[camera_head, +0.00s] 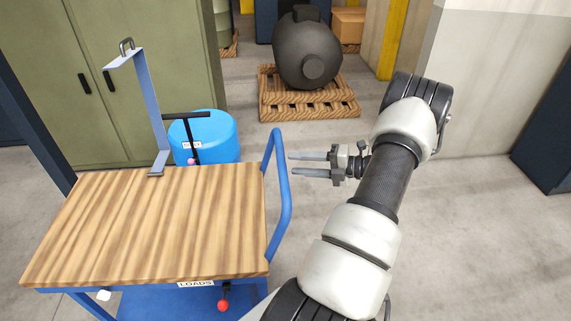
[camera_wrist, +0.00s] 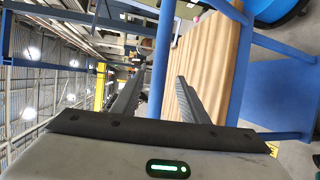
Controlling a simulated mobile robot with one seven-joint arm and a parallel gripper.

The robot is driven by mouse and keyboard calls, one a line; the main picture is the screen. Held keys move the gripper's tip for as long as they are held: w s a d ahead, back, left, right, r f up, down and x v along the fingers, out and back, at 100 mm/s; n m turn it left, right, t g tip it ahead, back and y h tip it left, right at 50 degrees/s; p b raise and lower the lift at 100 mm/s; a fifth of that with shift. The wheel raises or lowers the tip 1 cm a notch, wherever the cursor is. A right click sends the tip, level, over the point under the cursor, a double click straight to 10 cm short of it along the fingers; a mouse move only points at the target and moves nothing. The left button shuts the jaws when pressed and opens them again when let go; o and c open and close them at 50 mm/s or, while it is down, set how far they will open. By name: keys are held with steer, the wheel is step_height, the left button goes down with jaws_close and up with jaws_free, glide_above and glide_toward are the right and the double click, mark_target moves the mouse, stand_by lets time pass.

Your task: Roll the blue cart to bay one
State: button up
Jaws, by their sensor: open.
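The blue cart has a striped wooden top (camera_head: 150,225), a label reading LOADS on its near edge and a bent blue push handle (camera_head: 285,195) on its right side. A red knob (camera_head: 223,305) hangs below the top. My gripper (camera_head: 290,163) is open and empty, its fingers pointing left at the upper part of the handle, with the tips very close to it. In the wrist view, the blue handle bar (camera_wrist: 160,60) shows between my two fingers (camera_wrist: 156,88), and the wooden top (camera_wrist: 215,60) lies to the right. Contact cannot be told. No bay marking is readable.
A blue post (camera_head: 150,110) with a metal ring rises at the top's back edge. Behind stand a blue drum (camera_head: 215,135), a black T-bar (camera_head: 187,116) and green cabinets (camera_head: 140,80). A dark tank (camera_head: 305,50) sits on a pallet (camera_head: 300,105). Floor (camera_head: 470,220) at right is clear.

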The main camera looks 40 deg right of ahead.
steer(key=v, duration=1.1)
steer(key=shift+b, duration=0.4)
steer(key=shift+s+d+r, duration=0.1)
steer(key=shift+s+d, duration=0.05)
